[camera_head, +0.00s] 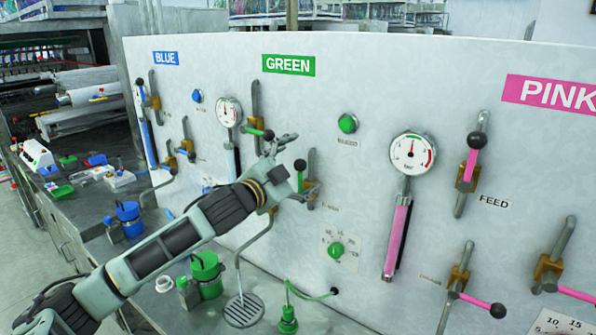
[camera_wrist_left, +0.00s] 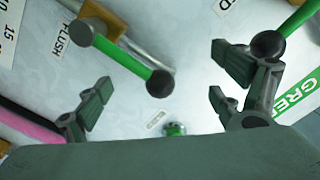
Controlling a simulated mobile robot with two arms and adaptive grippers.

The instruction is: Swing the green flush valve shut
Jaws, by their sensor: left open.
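The green flush valve (camera_head: 310,187) is on the white panel below the GREEN sign. Its green lever points up, roughly along its pipe, and ends in a black knob (camera_head: 300,165). In the left wrist view the green lever (camera_wrist_left: 122,62) sits beside the FLUSH label, with its black knob (camera_wrist_left: 159,83) toward the middle of the picture. My left gripper (camera_head: 290,168) is open and empty, just left of the flush knob in the head view. In the left wrist view the knob shows between its spread fingers (camera_wrist_left: 165,100), apparently apart from them. My right gripper is not in view.
The green feed valve's lever (camera_head: 255,132) juts out close above my left gripper; its knob (camera_wrist_left: 268,45) shows beside one finger in the wrist view. A gauge (camera_head: 412,153) and pink-handled valves (camera_head: 472,160) are to the right. Green containers (camera_head: 206,272) stand on the bench below.

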